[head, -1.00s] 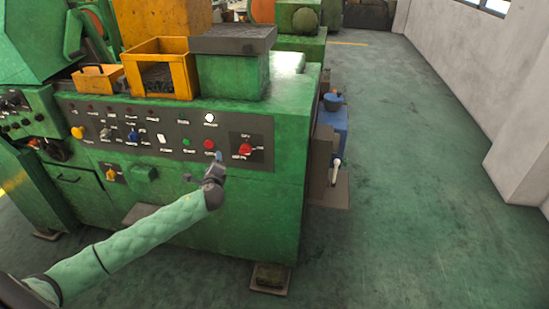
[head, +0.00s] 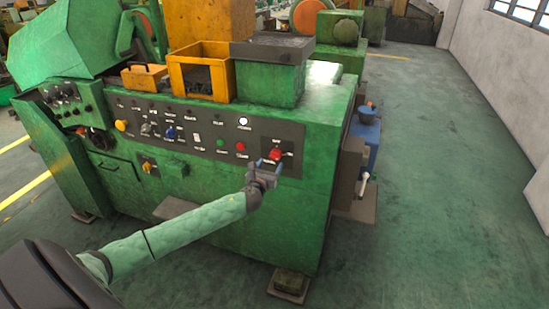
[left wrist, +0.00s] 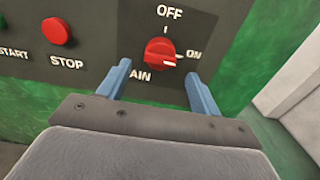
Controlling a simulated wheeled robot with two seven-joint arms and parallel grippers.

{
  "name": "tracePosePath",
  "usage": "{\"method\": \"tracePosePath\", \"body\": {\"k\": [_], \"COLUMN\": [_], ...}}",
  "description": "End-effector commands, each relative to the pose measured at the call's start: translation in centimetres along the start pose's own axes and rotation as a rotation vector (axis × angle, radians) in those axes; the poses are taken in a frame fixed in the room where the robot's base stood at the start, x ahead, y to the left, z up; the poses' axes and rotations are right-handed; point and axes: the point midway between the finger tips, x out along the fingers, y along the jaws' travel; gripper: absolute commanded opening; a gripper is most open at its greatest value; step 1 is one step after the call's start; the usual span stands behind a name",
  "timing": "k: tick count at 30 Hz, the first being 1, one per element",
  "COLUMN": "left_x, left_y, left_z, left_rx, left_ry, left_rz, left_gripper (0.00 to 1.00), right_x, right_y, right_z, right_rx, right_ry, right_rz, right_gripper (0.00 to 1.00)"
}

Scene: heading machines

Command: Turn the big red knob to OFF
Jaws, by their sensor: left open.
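The big red knob (head: 276,154) is on the dark panel at the right end of the green machine. It also shows in the left wrist view (left wrist: 159,52), with OFF above it, ON to its right and a label ending in AIN at lower left. Its white mark points right, toward the ON side. My left gripper (head: 266,164) is open just in front of the knob. In the left wrist view its blue fingers (left wrist: 158,70) are spread on either side below the knob, with nothing between them; I cannot tell any contact. My right gripper is not in view.
A red STOP button (left wrist: 57,31) is left of the knob. The control panel (head: 208,143) holds several other buttons and switches. Yellow bins (head: 201,72) stand on the machine top. Green floor (head: 440,190) to the right is clear.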

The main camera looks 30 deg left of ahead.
Motion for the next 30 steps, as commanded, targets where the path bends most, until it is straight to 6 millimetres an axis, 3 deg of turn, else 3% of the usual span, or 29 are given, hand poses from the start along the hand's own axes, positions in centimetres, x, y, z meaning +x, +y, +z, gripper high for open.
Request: {"method": "tracePosePath", "body": {"k": [6,12,24,30], "left_x": [3.1,5.0,5.6,5.6], "left_y": [-0.1,0.0,0.0,0.0], "left_z": [0.3,0.2,0.0,0.0], "left_rx": [-0.003,-0.003,-0.002,-0.002], "left_ry": [0.000,-0.001,0.000,0.000], "left_rz": [0.000,0.000,0.000,0.000], "left_gripper": [0.64,0.64,0.64,0.27], "right_x": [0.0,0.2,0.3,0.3], "right_y": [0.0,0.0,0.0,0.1], "right_z": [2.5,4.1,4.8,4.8], "right_rx": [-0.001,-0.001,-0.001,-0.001], "right_ry": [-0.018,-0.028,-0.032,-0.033], "right_rz": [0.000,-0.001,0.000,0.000], "right_gripper": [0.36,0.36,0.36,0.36]}}
